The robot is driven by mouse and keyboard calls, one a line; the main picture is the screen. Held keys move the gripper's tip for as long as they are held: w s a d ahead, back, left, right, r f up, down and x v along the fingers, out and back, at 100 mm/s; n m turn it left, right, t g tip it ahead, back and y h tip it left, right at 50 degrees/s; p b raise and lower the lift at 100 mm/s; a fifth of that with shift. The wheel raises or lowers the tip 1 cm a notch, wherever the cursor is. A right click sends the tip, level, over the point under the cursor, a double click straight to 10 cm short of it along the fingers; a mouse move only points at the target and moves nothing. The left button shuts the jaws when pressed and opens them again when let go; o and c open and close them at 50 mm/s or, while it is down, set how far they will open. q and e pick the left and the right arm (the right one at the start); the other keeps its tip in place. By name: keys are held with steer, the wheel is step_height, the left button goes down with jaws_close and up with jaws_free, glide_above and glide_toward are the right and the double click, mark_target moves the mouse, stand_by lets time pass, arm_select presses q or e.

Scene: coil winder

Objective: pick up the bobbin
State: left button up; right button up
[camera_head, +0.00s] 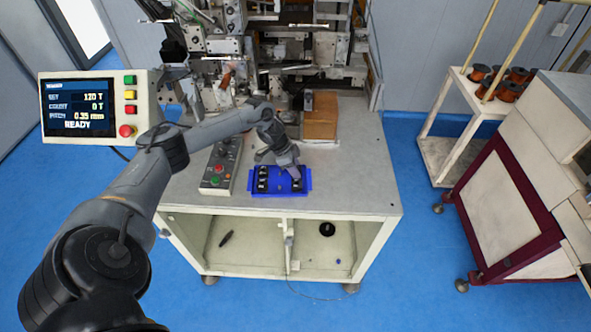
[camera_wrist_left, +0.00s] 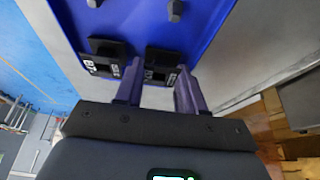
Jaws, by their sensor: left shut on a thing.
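The blue tray (camera_head: 307,184) lies on the grey bench top and holds several small black bobbins (camera_head: 263,179). My left gripper (camera_head: 294,172) is at the tray's right part, pointing down. In the left wrist view, the two fingers of my left gripper (camera_wrist_left: 160,68) stand on either side of a black bobbin (camera_wrist_left: 165,55) with white marking, near the tray's edge. The gripper is shut on this bobbin, which is partly hidden by the fingers. A second black bobbin (camera_wrist_left: 106,50) sits just left of it in the tray (camera_wrist_left: 140,18). My right gripper is not in view.
A button box (camera_head: 221,167) stands left of the tray. The winding machine (camera_head: 270,60) and a brown block (camera_head: 320,117) are behind it. A display panel (camera_head: 95,106) reads READY. The bench top (camera_head: 350,180) right of the tray is clear. Copper spools (camera_head: 495,82) sit on a rack at right.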

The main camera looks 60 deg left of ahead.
mark_target(300, 169)
arm_select(q)
steer(key=shift+r, duration=0.15)
steer(key=shift+r, duration=0.6)
step_height(300, 169, up, 2)
steer(key=shift+r, duration=0.2)
steer(key=w+d+r, duration=0.3)
steer(key=d+r, duration=0.4)
steer(key=d, duration=0.4)
steer(key=shift+w+b, duration=0.3)
steer(key=shift+w, duration=0.05)
steer(key=shift+d, duration=0.1)
